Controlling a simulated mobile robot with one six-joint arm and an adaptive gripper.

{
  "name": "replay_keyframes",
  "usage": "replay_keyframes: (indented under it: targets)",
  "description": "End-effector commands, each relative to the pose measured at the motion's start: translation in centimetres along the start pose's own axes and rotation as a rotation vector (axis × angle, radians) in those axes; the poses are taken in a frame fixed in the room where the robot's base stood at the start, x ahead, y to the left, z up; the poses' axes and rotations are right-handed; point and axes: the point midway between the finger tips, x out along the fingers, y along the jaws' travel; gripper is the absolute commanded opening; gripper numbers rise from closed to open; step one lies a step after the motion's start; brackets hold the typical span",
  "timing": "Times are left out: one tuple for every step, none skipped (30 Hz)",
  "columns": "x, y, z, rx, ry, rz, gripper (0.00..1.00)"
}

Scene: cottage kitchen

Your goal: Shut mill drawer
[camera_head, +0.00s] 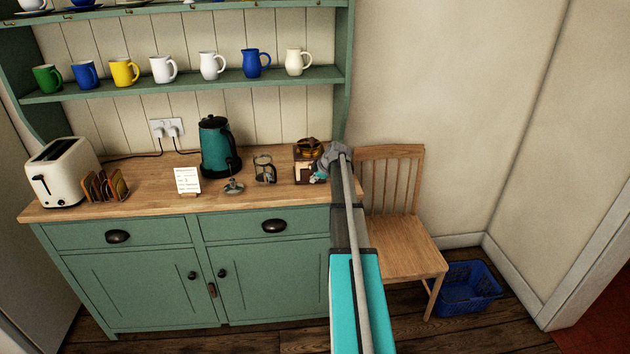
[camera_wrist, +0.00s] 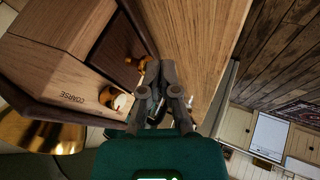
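The wooden coffee mill (camera_head: 303,172) stands at the right end of the counter, with a brass top. In the wrist view its body (camera_wrist: 60,50) fills the left side, tilted, with the word COARSE and a brass-rimmed white dial. The mill drawer (camera_wrist: 118,45) shows as a dark part beside the counter, with a brass knob (camera_wrist: 143,63). How far it stands out is hard to tell. My gripper (camera_wrist: 165,72) is beside the knob, its fingers close together with nothing seen between them. Contact with the knob cannot be told. In the head view my gripper (camera_head: 323,165) is right of the mill.
A glass press (camera_head: 264,169), its lid (camera_head: 234,187), a teal kettle (camera_head: 215,148) and a card (camera_head: 188,180) stand left of the mill. A shelf of mugs (camera_head: 190,85) hangs above. A wooden chair (camera_head: 405,243) stands right of the counter, with a blue basket (camera_head: 468,288) beyond.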

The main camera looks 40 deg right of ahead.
Motion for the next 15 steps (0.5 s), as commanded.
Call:
replay_keyframes:
  targets:
    - [0.1,0.2,0.0,0.0,0.001,0.004,0.0]
    - [0.1,0.2,0.0,0.0,0.001,0.004,0.0]
    - [0.1,0.2,0.0,0.0,0.001,0.005,0.0]
    - [0.1,0.2,0.0,0.0,0.001,0.005,0.0]
    - [0.0,0.1,0.0,0.0,0.001,0.005,0.0]
    - [0.0,0.0,-0.1,0.0,0.001,0.004,0.0]
    - [0.0,-0.1,-0.1,0.0,0.001,0.004,0.0]
    - [-0.1,-0.2,-0.1,0.0,0.001,0.004,0.0]
    - [-0.2,-0.4,-0.2,-0.001,0.001,0.004,0.0]
    - [-0.3,-0.6,-0.2,-0.001,0.001,0.003,0.0]
    - [-0.4,-0.8,-0.2,-0.001,0.001,0.003,0.0]
    - [-0.5,-1.1,-0.3,-0.001,0.001,0.002,0.0]
    - [-0.6,-1.4,-0.4,-0.001,0.001,0.002,0.0]
    - [-0.7,-1.7,-0.4,-0.001,0.001,0.002,0.0]
    - [-0.9,-2.1,-0.5,-0.002,0.001,0.001,0.0]
